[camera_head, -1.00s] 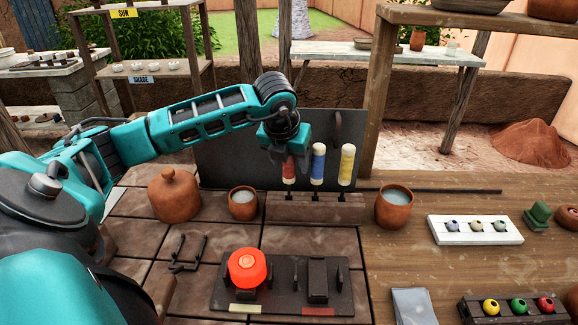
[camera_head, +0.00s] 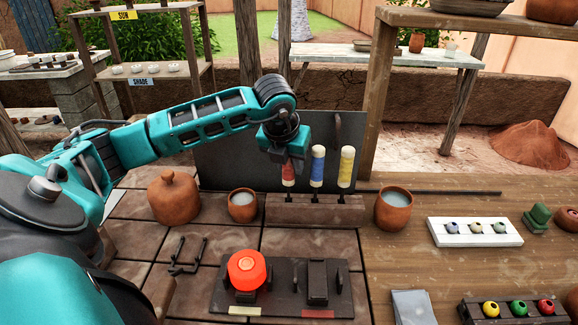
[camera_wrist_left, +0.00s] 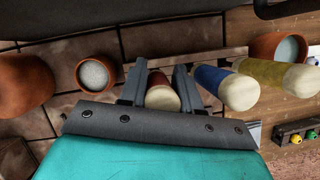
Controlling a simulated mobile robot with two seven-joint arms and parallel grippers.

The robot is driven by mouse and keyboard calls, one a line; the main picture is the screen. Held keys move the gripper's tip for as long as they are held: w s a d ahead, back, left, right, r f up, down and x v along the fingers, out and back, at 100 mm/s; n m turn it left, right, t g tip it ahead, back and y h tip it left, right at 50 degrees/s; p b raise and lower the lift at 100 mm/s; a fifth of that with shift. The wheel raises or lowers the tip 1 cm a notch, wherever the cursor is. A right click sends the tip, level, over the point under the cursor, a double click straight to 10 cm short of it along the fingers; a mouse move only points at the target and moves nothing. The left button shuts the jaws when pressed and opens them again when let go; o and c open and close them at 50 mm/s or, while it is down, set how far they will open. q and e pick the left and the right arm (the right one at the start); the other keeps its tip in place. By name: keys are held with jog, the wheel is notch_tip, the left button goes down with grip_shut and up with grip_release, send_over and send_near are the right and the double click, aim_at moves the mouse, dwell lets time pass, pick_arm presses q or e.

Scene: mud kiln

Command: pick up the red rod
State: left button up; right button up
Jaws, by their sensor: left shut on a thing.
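The red rod (camera_head: 288,174) stands upright at the left end of a row of three on a brown block (camera_head: 315,211). It has a pale lower end and its top is hidden by my left gripper. My left gripper (camera_head: 284,160) comes down from above and is shut on the red rod. In the left wrist view the red rod (camera_wrist_left: 162,92) sits between the two fingers (camera_wrist_left: 160,85). The blue rod (camera_head: 317,166) and the yellow rod (camera_head: 347,167) stand to its right, apart from the fingers. My right gripper is not in view.
A dark upright panel (camera_head: 225,150) stands behind the rods. A lidded clay pot (camera_head: 175,197) and a clay cup (camera_head: 242,206) are to the left, another cup (camera_head: 393,210) to the right. A glowing orange-red piece (camera_head: 247,268) sits on a dark plate (camera_head: 278,290) in front.

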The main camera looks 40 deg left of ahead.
pick_arm(q)
jog(key=shift+r, duration=0.1)
notch_tip(320, 180, up, 20)
jog(key=p, duration=0.1)
jog(key=shift+p, duration=0.4)
dwell(0.5)
